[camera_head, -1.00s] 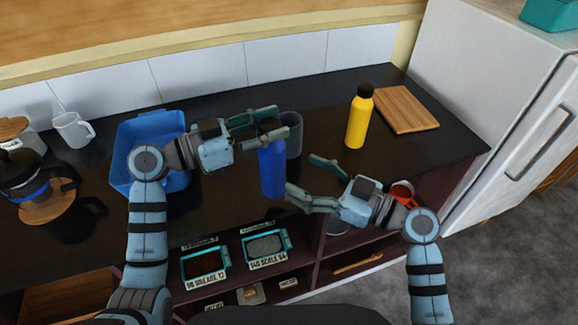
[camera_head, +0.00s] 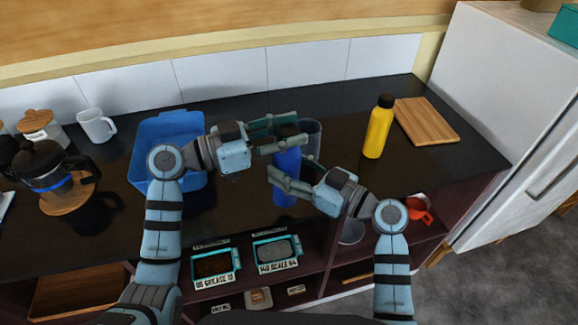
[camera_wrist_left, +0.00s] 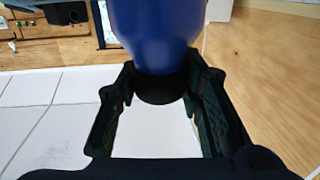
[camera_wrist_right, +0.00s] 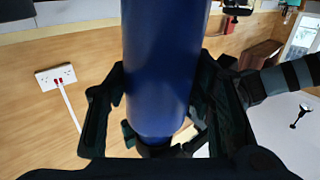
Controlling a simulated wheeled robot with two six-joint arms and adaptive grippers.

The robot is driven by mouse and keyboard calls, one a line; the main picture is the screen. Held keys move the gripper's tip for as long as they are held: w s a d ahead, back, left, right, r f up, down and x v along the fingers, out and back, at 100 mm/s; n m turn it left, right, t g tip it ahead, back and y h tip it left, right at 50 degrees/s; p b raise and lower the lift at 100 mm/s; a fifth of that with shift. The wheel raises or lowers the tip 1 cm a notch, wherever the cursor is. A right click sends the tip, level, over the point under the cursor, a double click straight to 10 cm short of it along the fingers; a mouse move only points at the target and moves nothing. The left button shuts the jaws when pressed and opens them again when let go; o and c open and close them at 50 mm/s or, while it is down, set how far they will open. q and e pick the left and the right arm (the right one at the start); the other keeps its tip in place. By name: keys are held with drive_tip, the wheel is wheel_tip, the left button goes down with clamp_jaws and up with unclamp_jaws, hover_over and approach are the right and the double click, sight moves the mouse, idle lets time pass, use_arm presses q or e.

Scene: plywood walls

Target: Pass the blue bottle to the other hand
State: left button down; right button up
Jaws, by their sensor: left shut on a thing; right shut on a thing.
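The blue bottle (camera_head: 287,165) is upright between my two grippers in the head view. My left gripper (camera_head: 283,134) is shut on its upper part, near the dark cap. The bottle and its cap also show between the left fingers in the left wrist view (camera_wrist_left: 155,35). My right gripper (camera_head: 290,176) is shut on the bottle's body lower down. The blue body fills the space between the right fingers in the right wrist view (camera_wrist_right: 163,75). Parts of the bottle are hidden by the fingers.
A grey cup (camera_head: 312,135) stands right behind the bottle. A blue bin (camera_head: 140,155) is left, beside my left arm. A yellow bottle (camera_head: 378,130) and a wooden board (camera_head: 428,122) stand right. A coffee press (camera_head: 45,165), white mug (camera_head: 96,125) and red mug (camera_head: 418,208) are also near.

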drive_tip(key=shift+a, duration=0.1)
drive_tip(key=c, duration=0.3)
use_arm(q)
drive_tip(key=c, duration=1)
unclamp_jaws()
use_arm(e)
drive_tip(key=shift+r, duration=0.1)
clamp_jaws()
